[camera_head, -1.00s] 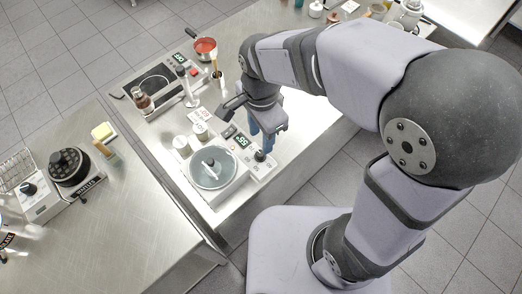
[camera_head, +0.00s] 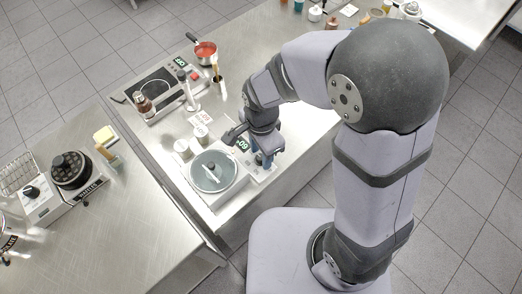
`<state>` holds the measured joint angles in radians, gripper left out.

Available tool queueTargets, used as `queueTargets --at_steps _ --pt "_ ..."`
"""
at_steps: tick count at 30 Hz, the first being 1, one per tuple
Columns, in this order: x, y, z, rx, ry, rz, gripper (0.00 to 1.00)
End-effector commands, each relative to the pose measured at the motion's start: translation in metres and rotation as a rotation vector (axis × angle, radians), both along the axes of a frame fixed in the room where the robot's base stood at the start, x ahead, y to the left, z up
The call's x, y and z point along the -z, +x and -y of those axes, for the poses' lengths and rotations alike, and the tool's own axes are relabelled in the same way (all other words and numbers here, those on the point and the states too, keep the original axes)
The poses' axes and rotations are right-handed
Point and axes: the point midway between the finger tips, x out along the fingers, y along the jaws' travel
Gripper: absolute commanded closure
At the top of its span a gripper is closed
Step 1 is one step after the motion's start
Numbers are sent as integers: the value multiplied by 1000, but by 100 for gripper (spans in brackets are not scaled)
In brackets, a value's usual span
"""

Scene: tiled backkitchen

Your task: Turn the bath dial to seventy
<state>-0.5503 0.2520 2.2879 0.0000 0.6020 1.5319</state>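The bath (camera_head: 240,178) is a white unit with a round glass lid (camera_head: 208,176) on the steel counter. Its control panel is at its right side, with a small green display (camera_head: 242,145) partly covered by my arm; its digits are too small to read surely.
A hotplate (camera_head: 155,88) with bottles and a red-filled pan (camera_head: 205,50) are farther back. A left counter holds a waffle maker (camera_head: 72,168).

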Motion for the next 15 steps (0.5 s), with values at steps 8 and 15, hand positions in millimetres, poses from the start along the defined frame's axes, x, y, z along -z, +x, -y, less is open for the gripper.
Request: queueTargets --at_steps 8,15 --pt "0 0 0 0 0 0 86" --pt "-1 0 0 -13 0 0 100"
